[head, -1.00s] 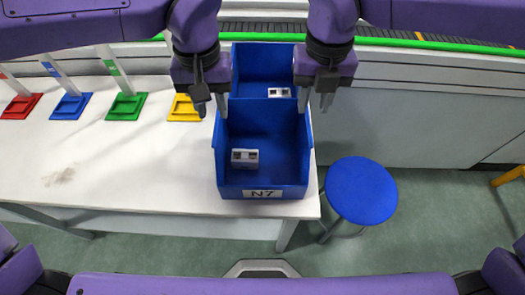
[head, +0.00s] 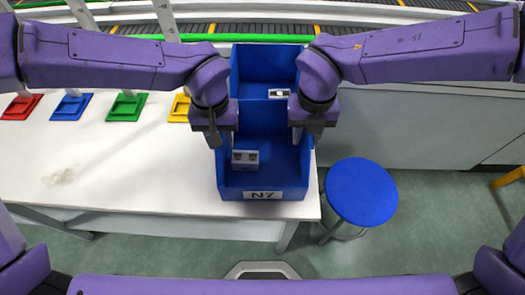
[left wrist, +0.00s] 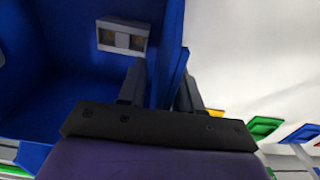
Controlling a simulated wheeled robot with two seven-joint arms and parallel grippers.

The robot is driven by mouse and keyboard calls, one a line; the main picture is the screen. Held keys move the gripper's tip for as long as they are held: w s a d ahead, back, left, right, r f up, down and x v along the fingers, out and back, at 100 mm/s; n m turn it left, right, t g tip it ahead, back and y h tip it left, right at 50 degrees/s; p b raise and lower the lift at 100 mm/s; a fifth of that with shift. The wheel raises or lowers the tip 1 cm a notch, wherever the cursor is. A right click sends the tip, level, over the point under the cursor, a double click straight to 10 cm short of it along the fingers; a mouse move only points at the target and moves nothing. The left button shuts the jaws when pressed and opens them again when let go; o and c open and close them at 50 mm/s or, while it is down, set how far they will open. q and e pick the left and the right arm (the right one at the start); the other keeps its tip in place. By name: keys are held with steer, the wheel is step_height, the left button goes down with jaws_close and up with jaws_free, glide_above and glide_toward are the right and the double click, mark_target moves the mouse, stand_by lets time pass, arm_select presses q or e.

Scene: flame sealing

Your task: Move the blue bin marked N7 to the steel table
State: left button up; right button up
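The blue bin marked N7 (head: 262,182) sits at the right end of the white table, upright, label toward me. A small grey-white block (head: 245,160) lies inside it. My left gripper (head: 222,138) is at the bin's left wall; in the left wrist view its two fingers (left wrist: 158,90) stand apart on either side of the blue wall (left wrist: 168,62), not closed on it. My right gripper (head: 304,134) is at the right wall, with one finger showing inside the bin and the other hidden; it looks open. No steel table can be made out for certain.
A second blue bin (head: 262,62) stands directly behind N7, with a white piece (head: 279,93) at its front. Red, blue, green and yellow (head: 180,108) holders line the white table (head: 120,165) on the left. A blue stool (head: 361,191) stands close on the right.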

arm_select(q)
jaws_close()
arm_select(e)
jaws_close()
